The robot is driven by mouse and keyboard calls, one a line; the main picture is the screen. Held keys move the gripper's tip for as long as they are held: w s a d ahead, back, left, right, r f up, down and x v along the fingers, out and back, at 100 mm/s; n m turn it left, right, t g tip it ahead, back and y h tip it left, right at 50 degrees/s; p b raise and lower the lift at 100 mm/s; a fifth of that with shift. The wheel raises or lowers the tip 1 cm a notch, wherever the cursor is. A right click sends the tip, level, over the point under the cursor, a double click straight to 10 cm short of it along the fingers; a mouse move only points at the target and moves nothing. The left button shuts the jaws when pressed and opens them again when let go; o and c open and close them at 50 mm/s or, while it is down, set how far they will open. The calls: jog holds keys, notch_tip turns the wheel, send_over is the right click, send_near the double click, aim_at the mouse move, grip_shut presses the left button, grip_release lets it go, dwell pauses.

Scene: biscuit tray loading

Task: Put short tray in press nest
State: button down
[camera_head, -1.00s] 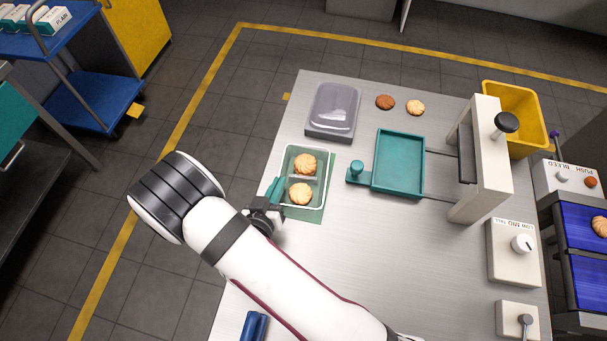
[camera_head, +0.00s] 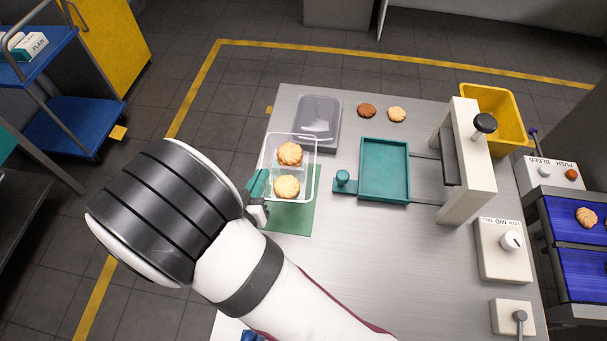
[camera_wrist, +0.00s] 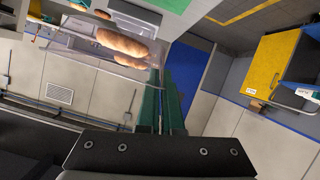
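The short tray (camera_head: 312,190) is a clear two-compartment tray with a biscuit in each compartment. My gripper (camera_head: 258,184) is at its left side, its green fingers closed on the tray wall, and holds it above the green mat (camera_head: 298,218). In the wrist view the tray (camera_wrist: 85,52) extends to the upper left of the green fingers (camera_wrist: 160,105); the fingertips are partly hidden. The teal press nest (camera_head: 385,197) lies empty to the right of the tray, with a knob on its left. The white press frame (camera_head: 462,205) stands right of the nest.
Two loose biscuits (camera_head: 382,112) lie behind the nest. A yellow bin (camera_head: 515,115) stands behind the press, and a dial box (camera_head: 500,262) in front. The table between mat and nest is clear.

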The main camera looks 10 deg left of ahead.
jog(key=shift+h, duration=0.3)
jog(key=w+d, duration=0.4)
jog(key=d, duration=0.1)
jog(key=w+d+r, duration=0.1)
jog(key=w+d, duration=0.2)
jog(key=shift+r, duration=0.1)
send_over(362, 181)
jog(key=a, duration=0.1)
jog(key=shift+m, duration=0.3)
jog(key=f, duration=0.6)
jog(key=d+f, duration=0.1)
jog(key=f, duration=0.2)
jog(key=shift+f, duration=0.15)
jog(key=shift+f, duration=0.15)
jog(key=c, duration=1.1)
grip_release()
